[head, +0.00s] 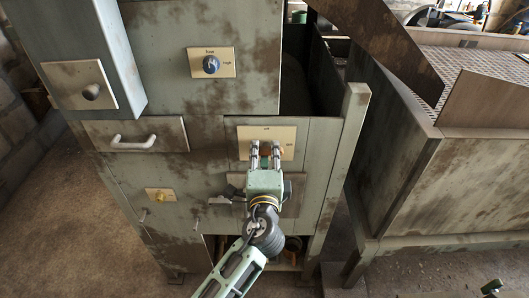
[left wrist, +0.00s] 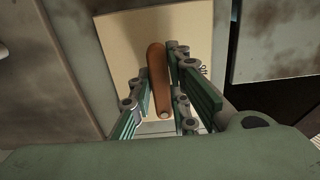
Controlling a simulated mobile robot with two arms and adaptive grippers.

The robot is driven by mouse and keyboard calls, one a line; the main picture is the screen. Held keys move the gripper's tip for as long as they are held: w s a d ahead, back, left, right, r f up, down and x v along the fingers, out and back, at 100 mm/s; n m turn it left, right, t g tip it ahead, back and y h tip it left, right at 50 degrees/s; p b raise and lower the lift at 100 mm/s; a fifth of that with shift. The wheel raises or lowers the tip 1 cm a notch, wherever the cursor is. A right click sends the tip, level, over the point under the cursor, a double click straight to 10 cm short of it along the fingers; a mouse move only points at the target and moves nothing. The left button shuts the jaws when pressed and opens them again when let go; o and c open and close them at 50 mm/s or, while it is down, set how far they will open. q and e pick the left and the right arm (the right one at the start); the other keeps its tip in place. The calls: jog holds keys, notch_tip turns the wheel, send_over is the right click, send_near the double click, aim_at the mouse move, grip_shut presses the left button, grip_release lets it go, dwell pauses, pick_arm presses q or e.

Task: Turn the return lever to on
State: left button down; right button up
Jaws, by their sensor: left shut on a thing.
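The return lever (left wrist: 158,78) is a reddish-brown rounded handle on a cream plate (left wrist: 122,40) in the left wrist view. In the head view the plate (head: 243,132) is on the cabinet front, right of centre, with small unreadable marks. My left gripper (head: 265,150) is at this plate. In the wrist view its green-and-grey fingers (left wrist: 158,92) stand on both sides of the lever, shut on it. The fingers hide much of the lever in the head view. My right gripper cannot be made out.
A blue knob (head: 211,64) sits on the upper panel. A white drawer handle (head: 133,141) and a yellow knob (head: 160,196) are on the left. A grey pull (head: 91,91) juts out upper left. A large metal bin (head: 400,150) stands close on the right.

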pick_arm(q)
jog(key=c, duration=1.7)
grip_release()
jog(key=shift+d, duration=0.1)
jog(key=s, duration=1.2)
